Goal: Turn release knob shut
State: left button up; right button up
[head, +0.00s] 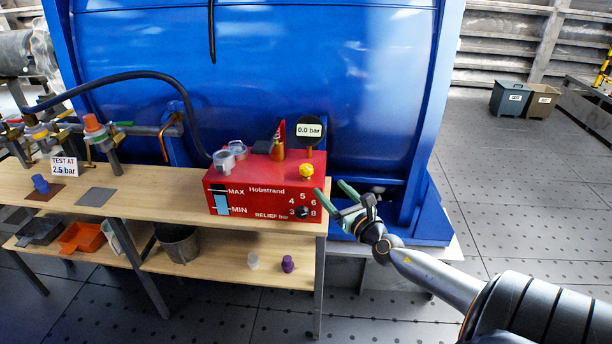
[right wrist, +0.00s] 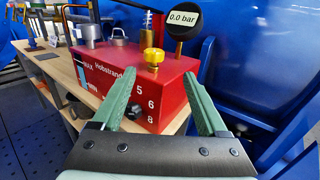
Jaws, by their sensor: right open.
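The red Hobstrand pump box (head: 232,209) stands on the wooden bench at its right end. A yellow knob (head: 306,171), likely the release knob, sits on its top near the right edge; it also shows in the right wrist view (right wrist: 153,56). A black relief dial (head: 302,212) is on the front face. The gauge (head: 309,131) reads 0.0 bar. My right gripper (head: 333,190) is open and empty, just right of the box. In the right wrist view its fingers (right wrist: 160,95) are spread, with the yellow knob beyond and between them. My left gripper is out of view.
A black hose (head: 130,74) arcs over the bench from the left. The blue tank (head: 260,60) rises close behind. The bench (head: 150,190) holds a blue cap (head: 40,184) and valves at left.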

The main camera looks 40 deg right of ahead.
aim_at(310, 173)
jog(key=shift+n+y, duration=0.3)
jog(key=shift+y, duration=0.2)
jog(key=x, duration=0.3)
jog(key=b+x, duration=0.1)
jog(key=x, duration=0.3)
jog(key=b+x, duration=0.1)
jog(key=x, duration=0.3)
jog(key=shift+w+a, duration=0.15)
jog(key=shift+a, duration=0.1)
jog(key=shift+w+d+b, duration=0.1)
jog(key=shift+w+b, duration=0.2)
jog(key=shift+w, duration=0.1)
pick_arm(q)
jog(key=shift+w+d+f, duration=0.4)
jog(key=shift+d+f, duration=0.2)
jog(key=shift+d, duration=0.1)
pick_arm(e)
jog(key=shift+w, duration=0.1)
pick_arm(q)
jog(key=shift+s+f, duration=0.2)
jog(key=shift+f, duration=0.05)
pick_arm(e)
grip_shut()
